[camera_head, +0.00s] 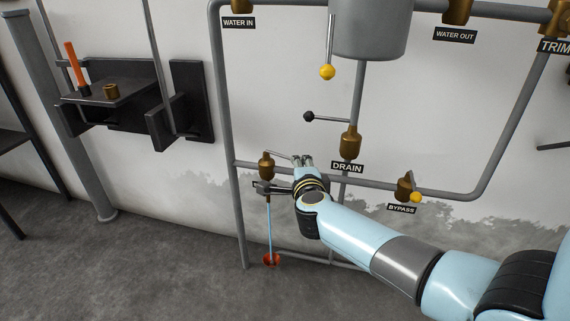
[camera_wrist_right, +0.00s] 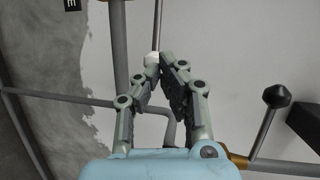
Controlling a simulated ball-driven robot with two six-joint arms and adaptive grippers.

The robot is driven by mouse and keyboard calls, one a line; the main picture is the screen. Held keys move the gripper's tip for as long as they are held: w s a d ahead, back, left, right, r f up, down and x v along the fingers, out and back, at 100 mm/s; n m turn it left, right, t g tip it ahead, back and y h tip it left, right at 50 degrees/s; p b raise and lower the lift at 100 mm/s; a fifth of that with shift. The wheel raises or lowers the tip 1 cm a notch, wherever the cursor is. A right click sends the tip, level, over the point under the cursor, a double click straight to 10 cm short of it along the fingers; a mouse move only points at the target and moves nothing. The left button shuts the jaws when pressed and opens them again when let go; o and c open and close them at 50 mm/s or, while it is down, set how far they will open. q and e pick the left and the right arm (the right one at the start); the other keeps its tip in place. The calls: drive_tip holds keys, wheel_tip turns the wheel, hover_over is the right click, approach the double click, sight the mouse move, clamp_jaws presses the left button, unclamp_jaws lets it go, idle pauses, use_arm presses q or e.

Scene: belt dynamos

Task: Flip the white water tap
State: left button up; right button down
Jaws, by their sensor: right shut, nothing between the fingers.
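The white tap's ball knob (camera_wrist_right: 152,59) shows in the wrist view at the end of a thin grey lever, right at my fingertips. In the head view a thin lever runs from a brass valve (camera_head: 266,166) on the lower left pipe toward my right gripper (camera_head: 304,161); its knob is hidden or too small to make out there. My right gripper also shows in the wrist view (camera_wrist_right: 161,62), with its fingers drawn together at the tips and nothing held between them. Whether the fingers touch the knob is unclear. My left gripper is out of view.
Close by are the DRAIN valve (camera_head: 350,142) with its black-knobbed lever (camera_head: 309,117) and the BYPASS valve (camera_head: 404,189) with a yellow knob. A grey tank (camera_head: 371,32) hangs above. A red wheel (camera_head: 271,259) is below. A dark shelf (camera_head: 108,91) is at left.

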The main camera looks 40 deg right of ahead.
drive_tip(key=shift+w+d+n+t+y, duration=0.15)
drive_tip(key=shift+d+n+t+y, duration=0.15)
drive_tip(key=shift+d, duration=0.25)
drive_tip(key=shift+w+d+n+t+y, duration=0.2)
drive_tip(key=shift+d+n+y, duration=0.1)
drive_tip(key=shift+d+y, duration=0.25)
drive_tip(key=shift+w+d+n+t+y, duration=0.2)
drive_tip(key=shift+d+n+y, duration=0.1)
drive_tip(key=shift+d, duration=0.3)
drive_tip(key=shift+s, duration=0.1)
